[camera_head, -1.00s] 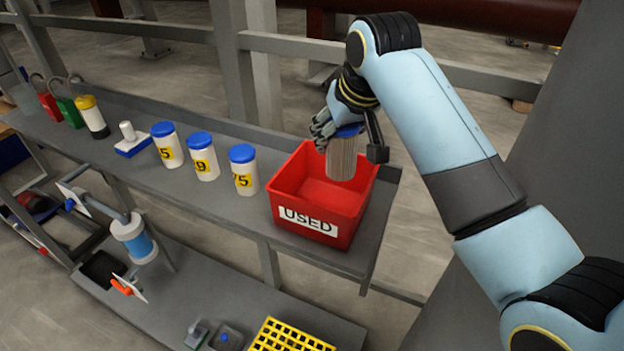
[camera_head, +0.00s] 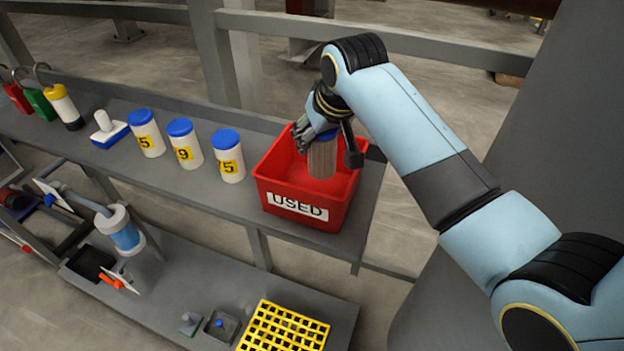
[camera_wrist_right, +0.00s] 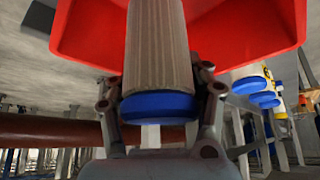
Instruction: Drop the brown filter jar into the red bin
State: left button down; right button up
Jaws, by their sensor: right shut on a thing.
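The filter jar (camera_head: 322,160) is a grey-brown ribbed cylinder with a blue cap. My right gripper (camera_head: 322,135) is shut on it near the cap and holds it upright over the red bin (camera_head: 303,212), which is marked USED. In the head view the jar's lower part overlaps the bin's opening; how deep it hangs is hard to tell. In the right wrist view the jar (camera_wrist_right: 158,50) sits between the two fingers, blue cap nearest the palm, with the red bin (camera_wrist_right: 245,30) beyond it. My left gripper is not in view.
Several white jars with blue lids and yellow number labels, one of them (camera_head: 228,156), stand left of the bin on the grey shelf (camera_head: 215,193). A yellow grid rack (camera_head: 285,328) is on the lower bench (camera_head: 190,285). A grey rail runs behind the shelf.

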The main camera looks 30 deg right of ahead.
jog(key=o, duration=1)
jog(key=shift+w, duration=0.1)
jog(key=o, duration=0.4)
jog(key=shift+s+r, duration=0.2)
jog(key=shift+r, duration=0.05)
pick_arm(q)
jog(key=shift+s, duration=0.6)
pick_arm(e)
jog(key=v, duration=1.1)
jog(key=shift+s+r, duration=0.15)
jog(key=shift+r, duration=0.1)
